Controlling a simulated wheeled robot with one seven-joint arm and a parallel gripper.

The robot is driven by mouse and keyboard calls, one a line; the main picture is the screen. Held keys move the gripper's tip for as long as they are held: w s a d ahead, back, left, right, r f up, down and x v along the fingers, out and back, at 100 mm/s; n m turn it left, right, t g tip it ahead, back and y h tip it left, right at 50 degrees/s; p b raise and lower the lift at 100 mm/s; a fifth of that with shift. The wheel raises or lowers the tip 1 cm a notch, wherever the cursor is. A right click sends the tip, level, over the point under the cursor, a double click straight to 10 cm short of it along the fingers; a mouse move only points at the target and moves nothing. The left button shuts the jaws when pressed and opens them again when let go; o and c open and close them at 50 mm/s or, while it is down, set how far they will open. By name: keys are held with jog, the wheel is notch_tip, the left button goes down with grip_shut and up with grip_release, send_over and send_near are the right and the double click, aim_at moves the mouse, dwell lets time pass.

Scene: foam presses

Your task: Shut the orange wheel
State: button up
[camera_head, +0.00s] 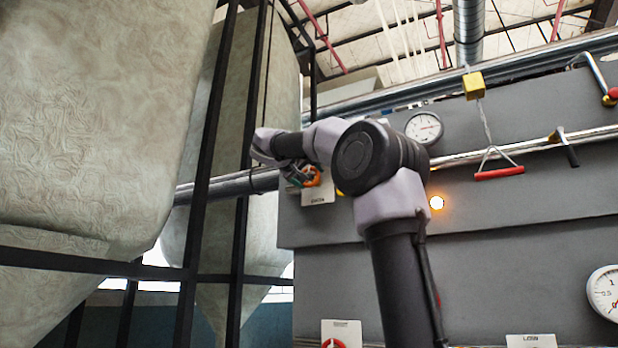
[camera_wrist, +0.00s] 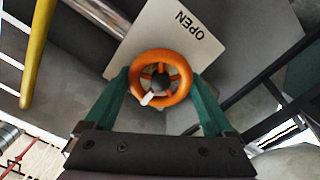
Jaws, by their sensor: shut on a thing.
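The orange wheel (camera_wrist: 160,62) is a small round handwheel with spokes, a dark hub and a white pointer, in the middle of the wrist view. A pale plate marked OPEN (camera_wrist: 150,30) sits behind it. My gripper (camera_wrist: 160,88) has its green fingers on either side of the wheel's rim, shut on it. In the head view, the orange wheel (camera_head: 312,178) shows only in part, beside my gripper (camera_head: 297,176) at the left end of the grey panel. My arm hides part of that area.
The grey panel (camera_head: 520,195) carries a gauge (camera_head: 424,127), a red pull handle (camera_head: 499,173) and a glowing lamp (camera_head: 436,202). A pipe (camera_head: 225,185) runs left of the wheel. Large pale bags (camera_head: 90,110) in a black frame fill the left. A yellow bar (camera_wrist: 37,50) is near the wheel.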

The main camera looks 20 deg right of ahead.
jog(key=shift+f, duration=0.1)
jog(key=o, duration=1.1)
jog(key=shift+a, duration=0.1)
jog(key=v, duration=1)
jog(key=shift+s+a, duration=0.25)
jog(key=shift+a, duration=0.05)
